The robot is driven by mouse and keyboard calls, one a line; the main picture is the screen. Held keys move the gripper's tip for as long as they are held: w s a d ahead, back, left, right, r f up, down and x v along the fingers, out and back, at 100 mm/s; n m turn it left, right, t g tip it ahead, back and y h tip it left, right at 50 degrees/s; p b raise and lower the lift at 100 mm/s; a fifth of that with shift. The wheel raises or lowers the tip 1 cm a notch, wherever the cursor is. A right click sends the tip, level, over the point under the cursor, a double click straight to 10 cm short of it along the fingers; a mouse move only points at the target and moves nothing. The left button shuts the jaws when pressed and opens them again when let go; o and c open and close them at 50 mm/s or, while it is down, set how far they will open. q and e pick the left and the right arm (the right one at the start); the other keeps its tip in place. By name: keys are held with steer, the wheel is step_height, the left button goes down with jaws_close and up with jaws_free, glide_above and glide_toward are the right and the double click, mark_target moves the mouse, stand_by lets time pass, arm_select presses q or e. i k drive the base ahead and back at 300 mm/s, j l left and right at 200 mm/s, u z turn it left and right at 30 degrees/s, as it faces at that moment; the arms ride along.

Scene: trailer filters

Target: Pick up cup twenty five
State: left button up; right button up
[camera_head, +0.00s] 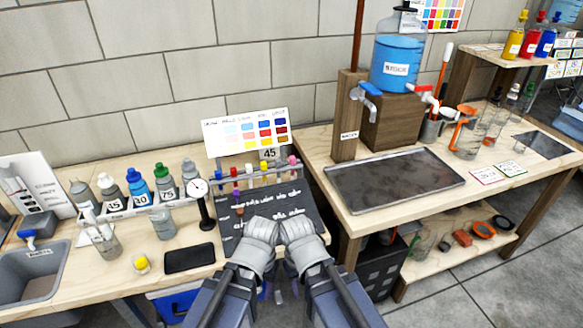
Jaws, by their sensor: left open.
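I cannot make out a cup marked twenty five. A clear cup (104,243) stands on the left bench, and another clear cup (162,223) stands right of it below the numbered bottles. Clear cups (465,140) also stand at the back of the right bench, without a number I can read. My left gripper (261,232) is open and over the front edge of the left bench by the dark board. My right gripper (296,232) is close beside it. Its fingers are hidden, so its opening does not show. Neither gripper is seen holding anything.
Numbered bottles (139,190) stand along the left bench near a dial gauge (200,190). The right bench holds a dark tray (395,180) and a blue water tank (397,65).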

mark_target(142, 265)
steer(key=u, duration=1.25)
steer(key=k+j+u, duration=0.15)
steer(key=j, duration=0.2)
steer(key=k+j+u, duration=0.1)
steer(key=k+j, duration=0.15)
steer(key=j, duration=0.15)
steer(key=k+j+u, duration=0.15)
steer(key=j, duration=0.25)
steer(key=i+l, duration=0.1)
steer(key=l, duration=0.5)
steer(key=i+l, duration=0.15)
steer(key=l, duration=0.15)
